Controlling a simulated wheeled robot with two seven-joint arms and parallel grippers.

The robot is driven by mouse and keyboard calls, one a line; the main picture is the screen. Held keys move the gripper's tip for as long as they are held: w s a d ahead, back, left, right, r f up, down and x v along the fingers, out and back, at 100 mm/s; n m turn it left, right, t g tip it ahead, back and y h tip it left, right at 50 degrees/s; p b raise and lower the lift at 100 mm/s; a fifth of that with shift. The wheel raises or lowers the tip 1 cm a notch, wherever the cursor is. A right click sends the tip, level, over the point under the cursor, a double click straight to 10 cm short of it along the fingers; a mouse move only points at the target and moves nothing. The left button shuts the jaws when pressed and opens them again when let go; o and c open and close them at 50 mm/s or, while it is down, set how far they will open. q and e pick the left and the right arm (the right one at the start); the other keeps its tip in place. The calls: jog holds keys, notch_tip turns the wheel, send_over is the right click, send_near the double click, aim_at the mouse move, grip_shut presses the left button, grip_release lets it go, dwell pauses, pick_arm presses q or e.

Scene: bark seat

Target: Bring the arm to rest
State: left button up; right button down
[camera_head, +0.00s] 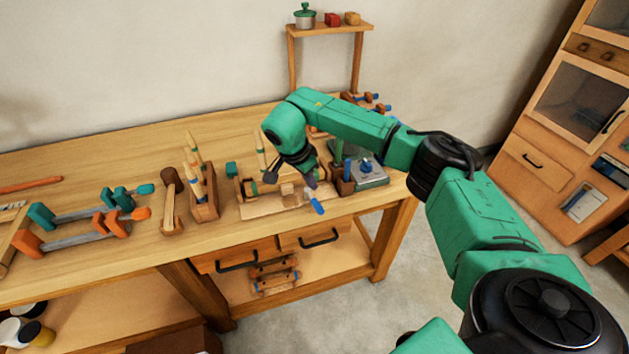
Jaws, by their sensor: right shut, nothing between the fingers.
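My right arm (350,122) is green with black joints. It reaches in from the lower right over the wooden workbench (120,150) and bends down at its far end. My right gripper (311,182) is small in the view, shut and empty, pointing down over the bench's right part. It is near a light wooden board (258,206) with small wooden pieces and a blue-handled tool (317,207). I cannot tell whether it touches any of them. The arm hides part of the bench behind it. My left gripper is not in view.
A wooden rack of tools (204,207) stands left of the board. Orange and teal clamps (85,222) lie at the left. A grey device (370,178) is right of the gripper. A small shelf (330,30) stands behind, a cabinet (565,130) at the right.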

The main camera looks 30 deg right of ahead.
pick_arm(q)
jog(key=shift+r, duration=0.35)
pick_arm(e)
jog(key=shift+w+r, duration=0.1)
jog(key=shift+r, duration=0.2)
